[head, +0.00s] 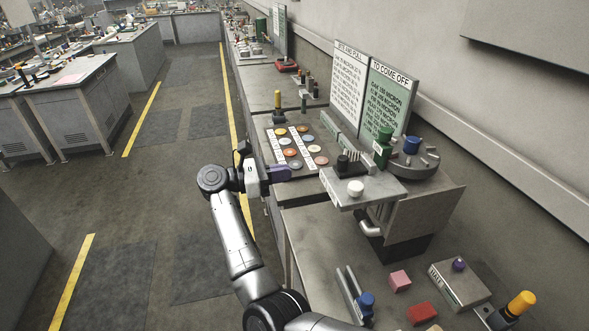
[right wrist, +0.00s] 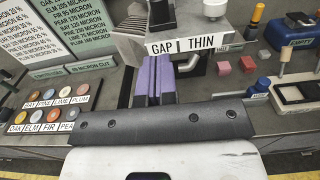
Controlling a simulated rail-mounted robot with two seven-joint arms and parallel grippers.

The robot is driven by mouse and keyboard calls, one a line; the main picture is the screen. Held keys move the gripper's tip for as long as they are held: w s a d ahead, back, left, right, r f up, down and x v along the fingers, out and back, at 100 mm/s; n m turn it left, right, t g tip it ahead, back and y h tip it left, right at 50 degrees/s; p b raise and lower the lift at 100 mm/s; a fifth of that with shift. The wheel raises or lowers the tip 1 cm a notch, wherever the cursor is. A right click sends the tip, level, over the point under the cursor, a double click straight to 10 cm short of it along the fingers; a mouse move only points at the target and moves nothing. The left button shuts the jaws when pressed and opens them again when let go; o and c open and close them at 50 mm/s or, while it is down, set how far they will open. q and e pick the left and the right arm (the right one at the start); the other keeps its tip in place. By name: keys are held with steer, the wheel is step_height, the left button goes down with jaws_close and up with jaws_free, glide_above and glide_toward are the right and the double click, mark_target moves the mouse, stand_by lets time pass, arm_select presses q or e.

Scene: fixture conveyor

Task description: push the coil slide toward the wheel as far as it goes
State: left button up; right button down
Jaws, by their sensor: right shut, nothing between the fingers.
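My right gripper (head: 285,173) has purple fingers, closed together and empty. In the head view it is left of the grey fixture plate (head: 378,190), apart from it. In the right wrist view the fingers (right wrist: 154,80) stand left of and below the "GAP | THIN" label (right wrist: 187,44). A grey notched wheel (head: 423,163) sits at the fixture's back right. A small dark ribbed block (head: 346,162), possibly the coil slide, sits at the plate's back left, left of the wheel; I cannot tell for sure. My left gripper is not in view.
A white knob (head: 355,187) stands on the plate; green (head: 383,147) and blue (head: 412,144) knobs stand by the wheel. Coloured discs (head: 289,152) lie left, with boards (head: 388,97) behind. Pink (head: 399,281) and red (head: 421,313) blocks lie on the front bench. The floor aisle is clear.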

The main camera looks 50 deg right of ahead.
mark_target(338, 164)
steer(key=p+x, duration=0.2)
steer(key=x, duration=1)
steer(key=shift+d, duration=0.1)
steer(key=shift+s, duration=0.1)
steer(key=shift+s+d+f+b, duration=0.3)
steer(key=shift+d+b, duration=0.2)
steer(key=shift+b, duration=0.25)
steer(key=shift+s+d+r+b, duration=0.1)
steer(key=shift+s+d+b, duration=0.15)
steer(key=shift+b, duration=0.1)
steer(key=shift+s+d+r, duration=0.15)
steer(key=shift+d, duration=0.05)
steer(key=shift+r, duration=0.1)
